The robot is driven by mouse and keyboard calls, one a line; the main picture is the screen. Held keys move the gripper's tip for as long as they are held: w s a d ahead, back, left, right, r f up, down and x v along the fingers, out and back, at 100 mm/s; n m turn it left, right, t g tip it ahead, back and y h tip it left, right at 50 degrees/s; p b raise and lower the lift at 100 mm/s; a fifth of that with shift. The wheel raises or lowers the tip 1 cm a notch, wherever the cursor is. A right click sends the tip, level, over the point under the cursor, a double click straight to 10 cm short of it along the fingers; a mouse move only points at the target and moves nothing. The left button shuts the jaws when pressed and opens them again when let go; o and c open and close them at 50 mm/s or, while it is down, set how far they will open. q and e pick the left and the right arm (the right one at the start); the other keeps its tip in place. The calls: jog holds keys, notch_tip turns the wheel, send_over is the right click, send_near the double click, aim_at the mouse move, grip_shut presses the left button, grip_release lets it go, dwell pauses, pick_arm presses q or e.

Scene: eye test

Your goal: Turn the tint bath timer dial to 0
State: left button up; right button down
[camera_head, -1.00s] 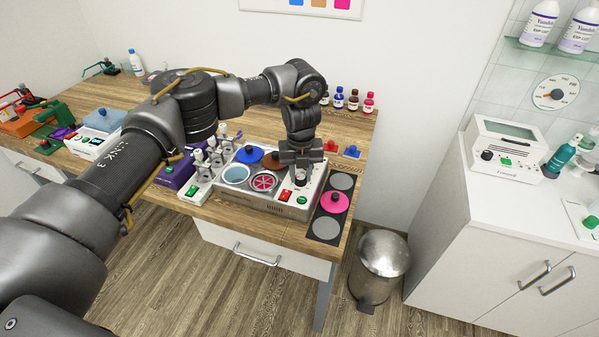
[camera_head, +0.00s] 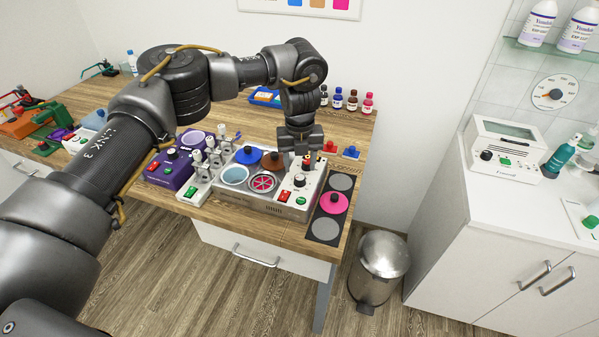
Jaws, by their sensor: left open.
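The tint bath (camera_head: 262,205) is a silver box on the wooden table, with round wells and a white control panel at its right end. Its timer dial (camera_head: 299,180) is a black knob on that panel; the pointer setting is too small to read. A red and a green switch (camera_head: 301,199) sit in front of the dial. My left gripper (camera_head: 303,158) points down above and behind the dial, apart from it, open and holding nothing. My right gripper is not in view.
Small bottles (camera_head: 352,101) line the back.

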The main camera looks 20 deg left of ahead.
aim_at(299, 177)
pick_arm(q)
notch_tip(299, 177, up, 7)
jog(key=shift+f+b, duration=0.15)
jog(key=shift+b, duration=0.15)
jog(key=shift+s, duration=0.1)
